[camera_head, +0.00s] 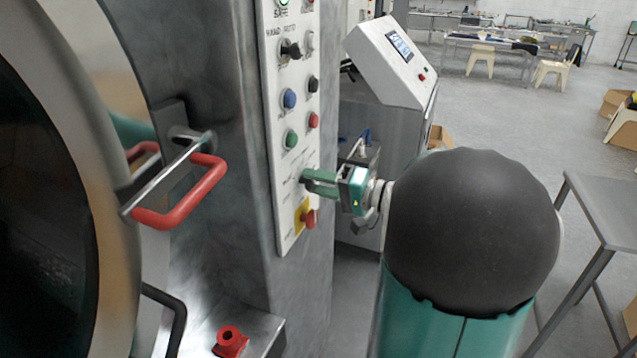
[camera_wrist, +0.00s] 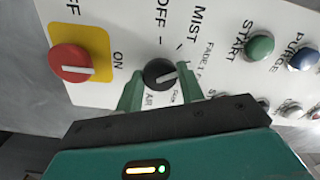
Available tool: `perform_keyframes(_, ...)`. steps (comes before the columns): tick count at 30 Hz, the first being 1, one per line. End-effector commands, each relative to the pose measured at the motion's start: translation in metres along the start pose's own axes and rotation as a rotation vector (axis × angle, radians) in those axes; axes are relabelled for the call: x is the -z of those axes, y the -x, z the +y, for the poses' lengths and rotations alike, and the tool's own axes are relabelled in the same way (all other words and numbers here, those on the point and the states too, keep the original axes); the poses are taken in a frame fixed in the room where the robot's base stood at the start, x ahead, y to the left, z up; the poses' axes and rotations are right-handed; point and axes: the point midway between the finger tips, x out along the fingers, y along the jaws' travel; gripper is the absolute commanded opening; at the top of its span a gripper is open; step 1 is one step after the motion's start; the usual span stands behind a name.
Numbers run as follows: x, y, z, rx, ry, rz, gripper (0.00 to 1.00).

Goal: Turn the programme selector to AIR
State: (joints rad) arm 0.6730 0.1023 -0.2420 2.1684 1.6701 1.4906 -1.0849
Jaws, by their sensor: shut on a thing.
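The programme selector (camera_wrist: 160,73) is a small black knob with a white pointer line. In the wrist view it sits between the two green fingers of my gripper (camera_wrist: 160,84), which are shut on its sides. The pointer line lies nearly level in the picture, tilted slightly up to the right. The AIR label (camera_wrist: 150,100) is printed just below the knob, between the fingers. OFF and MIST are printed above it. I cannot tell which label the pointer marks.
A red switch on a yellow plate (camera_head: 302,215) is just below my gripper. Green (camera_head: 291,139), blue (camera_head: 289,98) and red (camera_head: 313,120) buttons are above on the white panel. A red-handled door (camera_head: 185,205) is at left. A grey cabinet (camera_head: 390,70) stands behind.

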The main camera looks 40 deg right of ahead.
Motion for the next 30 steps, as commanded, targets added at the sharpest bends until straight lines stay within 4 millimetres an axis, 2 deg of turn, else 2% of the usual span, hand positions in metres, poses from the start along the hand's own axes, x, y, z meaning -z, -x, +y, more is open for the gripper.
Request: perform_keyframes(30,0.0003,-0.0001,-0.0002,0.001,-0.964,0.000,0.15)
